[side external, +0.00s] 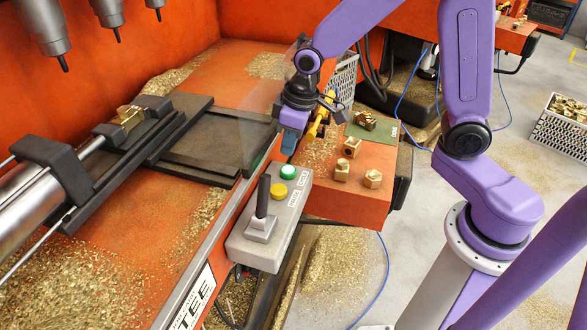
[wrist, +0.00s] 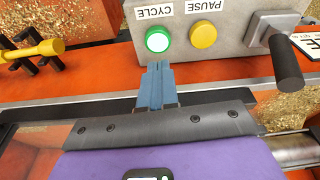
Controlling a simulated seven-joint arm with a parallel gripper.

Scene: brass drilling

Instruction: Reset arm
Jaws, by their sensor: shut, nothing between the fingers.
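My gripper (side external: 290,143) is shut and empty, its fingers pointing down close to the control box. In the wrist view the gripper's blue-grey fingers (wrist: 157,72) lie together just in front of the green CYCLE button. My purple arm reaches in from the right in the side view. The grey control box (side external: 262,222) carries the green button (side external: 288,172), a yellow PAUSE button (side external: 279,190) and a black lever (side external: 263,195). The green button appears lit and uncovered in the wrist view (wrist: 158,39). I cannot tell whether the fingertips touch the box.
A brass part (side external: 130,117) sits in the clamp at the left. Several brass pieces stand on the orange side table (side external: 345,205), one on a green mat (side external: 386,133). A yellow-handled tool (side external: 319,118) is right beside my gripper. Drill heads (side external: 45,25) hang at upper left.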

